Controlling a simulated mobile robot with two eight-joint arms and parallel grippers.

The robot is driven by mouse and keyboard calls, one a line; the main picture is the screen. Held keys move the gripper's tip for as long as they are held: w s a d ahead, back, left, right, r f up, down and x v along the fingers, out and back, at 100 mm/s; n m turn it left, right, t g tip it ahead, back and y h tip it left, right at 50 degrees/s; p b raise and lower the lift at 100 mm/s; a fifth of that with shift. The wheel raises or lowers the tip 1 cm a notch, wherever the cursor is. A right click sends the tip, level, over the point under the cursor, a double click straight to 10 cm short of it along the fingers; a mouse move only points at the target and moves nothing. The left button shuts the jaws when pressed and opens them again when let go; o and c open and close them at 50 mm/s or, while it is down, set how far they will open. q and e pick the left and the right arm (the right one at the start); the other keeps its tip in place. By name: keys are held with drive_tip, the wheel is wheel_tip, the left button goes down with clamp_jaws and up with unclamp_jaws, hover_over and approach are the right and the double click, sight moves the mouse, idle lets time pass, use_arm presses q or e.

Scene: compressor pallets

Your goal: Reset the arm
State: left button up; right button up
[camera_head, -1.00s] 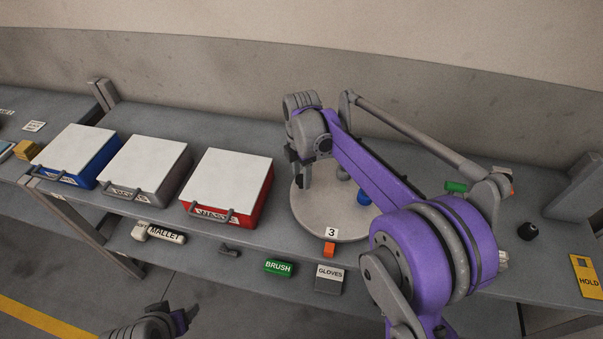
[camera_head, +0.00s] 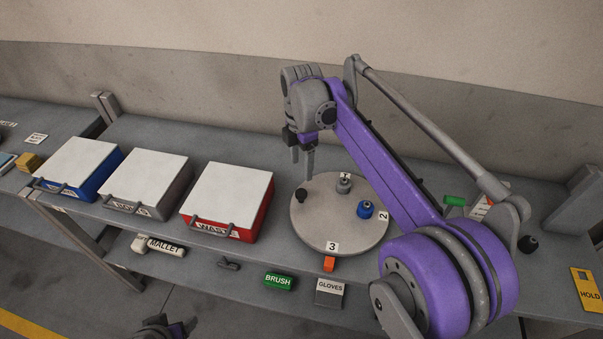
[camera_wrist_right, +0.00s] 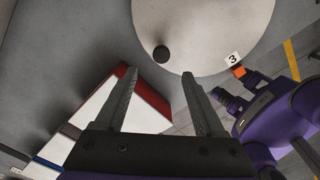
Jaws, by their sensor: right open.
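My right gripper (camera_head: 302,161) is open and empty, pointing down above the back left of a round grey turntable (camera_head: 325,233). In the right wrist view its two fingers (camera_wrist_right: 159,75) stand apart with nothing between them. On the turntable stand a dark knob-like piece (camera_head: 301,195) at the left, a grey piece (camera_head: 344,185) near the back and a blue piece (camera_head: 365,209) at the right. The dark piece also shows in the wrist view (camera_wrist_right: 161,54), just beyond the fingertips. My left gripper (camera_head: 178,328) shows only partly at the bottom edge; its jaws are unclear.
Red (camera_head: 262,216), grey (camera_head: 181,185) and blue (camera_head: 99,178) lidded boxes stand left of the turntable. A mallet label (camera_head: 166,247), green brush block (camera_head: 280,281) and gloves block (camera_head: 329,293) lie along the lower shelf. A yellow hold sign (camera_head: 587,289) is at right.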

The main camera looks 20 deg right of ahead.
drive_tip(key=shift+r, duration=0.45)
drive_tip(key=s+f+m+t, duration=0.2)
drive_tip(key=s+f+m, duration=0.3)
drive_tip(key=s+m, duration=0.5)
drive_tip(key=s+f+m+t, duration=0.3)
drive_tip(key=s+f+m, duration=0.3)
drive_tip(key=s+m, duration=0.4)
drive_tip(key=s, duration=0.5)
drive_tip(key=shift+s, duration=0.35)
drive_tip(key=shift+f, duration=0.1)
